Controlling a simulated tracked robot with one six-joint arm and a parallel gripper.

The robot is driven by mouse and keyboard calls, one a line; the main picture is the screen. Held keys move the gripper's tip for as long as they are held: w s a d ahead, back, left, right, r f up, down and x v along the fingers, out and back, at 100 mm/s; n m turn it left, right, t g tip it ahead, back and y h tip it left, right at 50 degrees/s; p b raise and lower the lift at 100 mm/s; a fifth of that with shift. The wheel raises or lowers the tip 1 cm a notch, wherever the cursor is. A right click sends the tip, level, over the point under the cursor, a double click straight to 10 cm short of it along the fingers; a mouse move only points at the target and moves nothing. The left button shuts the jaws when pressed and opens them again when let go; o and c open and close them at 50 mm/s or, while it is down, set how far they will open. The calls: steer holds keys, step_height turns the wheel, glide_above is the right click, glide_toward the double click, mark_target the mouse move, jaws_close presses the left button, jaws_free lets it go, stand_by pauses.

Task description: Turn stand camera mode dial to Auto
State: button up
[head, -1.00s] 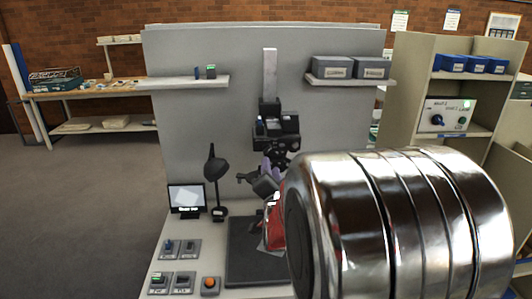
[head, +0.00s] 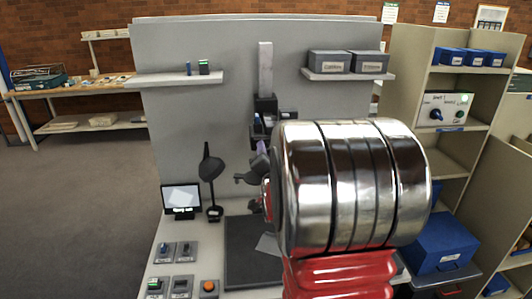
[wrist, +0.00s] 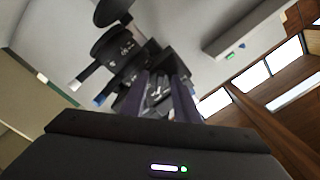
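The stand camera (head: 264,106) is a dark block on a pale upright column (head: 265,68) at the back panel. A small blue part (head: 257,120), perhaps its mode dial, shows on its left side; its setting is too small to read. In the wrist view the dark camera assembly (wrist: 112,47) hangs tilted, with a blue-tipped part (wrist: 101,98) at its lower left. My gripper (wrist: 163,85) points up at the dark assembly, its two purple-grey fingers apart with nothing clearly held. In the head view my gripper (head: 259,153) is just below the camera, partly hidden by my arm.
A black lamp (head: 211,168) and a small screen (head: 182,199) stand left on the bench. Switch panels (head: 164,252) and an orange button (head: 208,286) lie in front. Wall shelves (head: 175,79) flank the column. Shelving with a control box (head: 445,109) stands right.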

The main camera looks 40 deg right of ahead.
steer(key=shift+s, duration=0.1)
steer(key=c, duration=0.7)
steer(key=shift+o, duration=0.2)
steer(key=shift+n, duration=0.4)
steer(key=n, duration=0.3)
steer(key=shift+n, duration=0.3)
steer(key=n, duration=0.4)
steer(key=shift+f+n, duration=0.1)
steer(key=shift+n, duration=0.2)
steer(key=shift+c, duration=0.2)
steer(key=n, duration=1.1)
